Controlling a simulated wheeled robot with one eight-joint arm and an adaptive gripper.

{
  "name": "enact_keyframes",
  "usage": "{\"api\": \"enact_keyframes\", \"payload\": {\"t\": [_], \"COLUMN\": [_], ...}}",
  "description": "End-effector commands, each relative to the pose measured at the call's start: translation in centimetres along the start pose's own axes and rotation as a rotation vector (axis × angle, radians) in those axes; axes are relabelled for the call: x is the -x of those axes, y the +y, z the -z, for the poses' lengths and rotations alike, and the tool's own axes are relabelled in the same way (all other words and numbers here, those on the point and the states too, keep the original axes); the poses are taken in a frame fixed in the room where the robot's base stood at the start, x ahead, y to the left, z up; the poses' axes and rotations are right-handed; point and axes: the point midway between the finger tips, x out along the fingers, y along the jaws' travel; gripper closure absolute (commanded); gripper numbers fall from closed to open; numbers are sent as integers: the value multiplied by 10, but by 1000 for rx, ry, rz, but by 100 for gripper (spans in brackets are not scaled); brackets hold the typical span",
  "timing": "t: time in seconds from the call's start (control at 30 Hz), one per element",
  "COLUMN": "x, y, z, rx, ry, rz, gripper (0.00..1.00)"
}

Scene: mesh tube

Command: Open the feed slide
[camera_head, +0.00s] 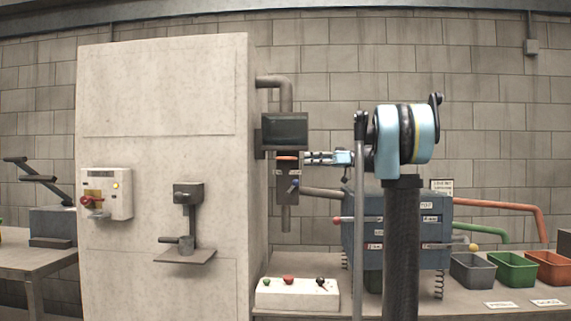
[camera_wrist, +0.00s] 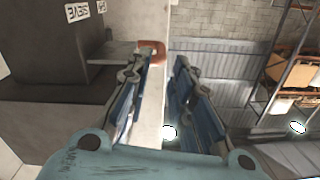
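The feed slide shows in the wrist view as a flat grey plate (camera_wrist: 112,52) with an orange handle (camera_wrist: 152,46) at its end. In the head view the orange handle (camera_head: 287,157) sits below the dark hopper box (camera_head: 284,131) on the pipe. My gripper (camera_head: 308,158) points left at it, close by. In the wrist view my gripper (camera_wrist: 166,62) is open, with a clear gap between its fingers. The handle is just beyond the left fingertip; I cannot tell whether they touch. Nothing is held.
A white button box (camera_head: 297,293) is on the bench. A concrete pillar (camera_head: 165,100) stands left; bins (camera_head: 512,269) stand right.

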Motion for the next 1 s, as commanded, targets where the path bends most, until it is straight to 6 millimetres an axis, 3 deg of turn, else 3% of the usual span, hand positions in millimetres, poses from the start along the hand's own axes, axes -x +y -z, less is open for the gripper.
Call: {"api": "enact_keyframes", "payload": {"t": [0.2,0.5,0.7,1.0], "x": [-42,-88,-102,-105], "y": [-1,-1,-1,0], "z": [0,0,0,0], "rx": [0,0,0,0], "ry": [-1,-1,-1,-1], "rz": [5,4,3,1], "gripper": [79,79,79,79]}}
